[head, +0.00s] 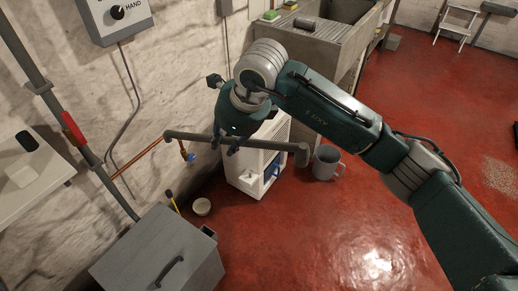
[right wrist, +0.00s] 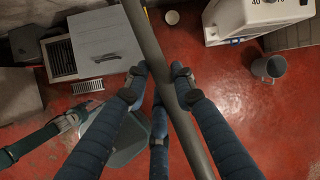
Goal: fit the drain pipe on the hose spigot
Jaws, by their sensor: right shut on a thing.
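The drain pipe (head: 270,144) is a long grey tube with a short elbow at its right end. My right gripper (head: 230,141) is shut on it near the middle and holds it roughly level above the floor. In the right wrist view, the pipe (right wrist: 146,35) runs between the fingers of the gripper (right wrist: 160,82). The spigot, a brass tap with a blue handle (head: 190,157), hangs by the wall just below the pipe's left end. I cannot tell whether pipe and tap touch. My left gripper is not seen.
A white appliance (head: 245,170) stands below the pipe, with a grey jug (head: 327,162) to its right. A grey lidded box (head: 150,250) stands at lower left, near a small white bowl (head: 201,206). A stone sink (head: 310,40) is behind.

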